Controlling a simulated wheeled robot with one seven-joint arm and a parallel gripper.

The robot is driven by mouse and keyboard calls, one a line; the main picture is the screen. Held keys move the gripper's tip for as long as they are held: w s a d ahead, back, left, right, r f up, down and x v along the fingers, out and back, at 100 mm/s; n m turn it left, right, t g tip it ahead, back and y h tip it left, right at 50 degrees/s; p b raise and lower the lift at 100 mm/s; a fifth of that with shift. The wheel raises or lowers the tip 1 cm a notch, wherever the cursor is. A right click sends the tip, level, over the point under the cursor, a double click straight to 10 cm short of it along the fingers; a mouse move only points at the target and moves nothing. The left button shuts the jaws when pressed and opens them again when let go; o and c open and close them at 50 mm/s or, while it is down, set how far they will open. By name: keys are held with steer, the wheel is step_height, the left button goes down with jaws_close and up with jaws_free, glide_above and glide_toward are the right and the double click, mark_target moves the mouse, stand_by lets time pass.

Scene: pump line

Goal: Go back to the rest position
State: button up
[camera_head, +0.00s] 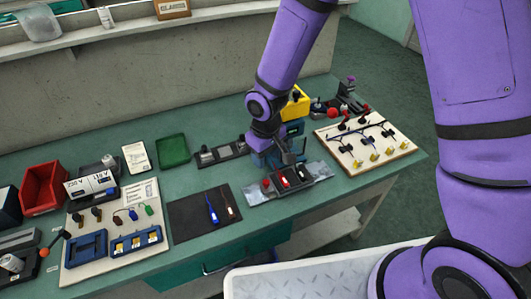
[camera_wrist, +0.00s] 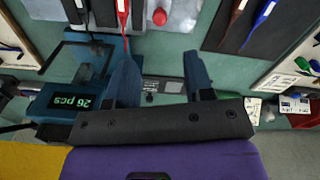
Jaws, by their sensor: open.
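My gripper (camera_head: 290,160) hangs over the middle of the bench in the head view, just behind a dark tray (camera_head: 297,186) holding small red and dark parts. In the wrist view my gripper (camera_wrist: 160,75) shows two blue fingers spread apart with nothing between them. A black bar crosses the picture below the fingers. The rest position itself is not marked in either view.
A counting display (camera_wrist: 68,101) reading "26 pcs" sits close beside one finger. A black mat (camera_head: 184,220) with blue and brown tools, a board with valves (camera_head: 390,135), a yellow box (camera_head: 296,104) and a red bin (camera_head: 43,186) share the green bench.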

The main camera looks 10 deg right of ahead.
steer(key=s+d+r+m+t, duration=0.1)
steer(key=d+r+m, duration=0.1)
steer(key=d+r, duration=0.75)
steer(key=s+d+r+m+t, duration=0.15)
steer(key=d+r, duration=0.35)
steer(key=r, duration=0.9)
steer(key=s+d+r+m+t, duration=0.1)
steer(key=s+d+r, duration=0.3)
steer(key=s, duration=0.4)
steer(key=s+d+r+m+t, duration=0.1)
steer(key=s+d+r+m, duration=0.1)
steer(key=s+d+r, duration=0.2)
steer(key=s+r, duration=0.3)
steer(key=s, duration=0.1)
steer(key=shift+s+d+t, duration=0.3)
steer(key=shift+d+t, duration=0.05)
steer(key=shift+d, duration=0.05)
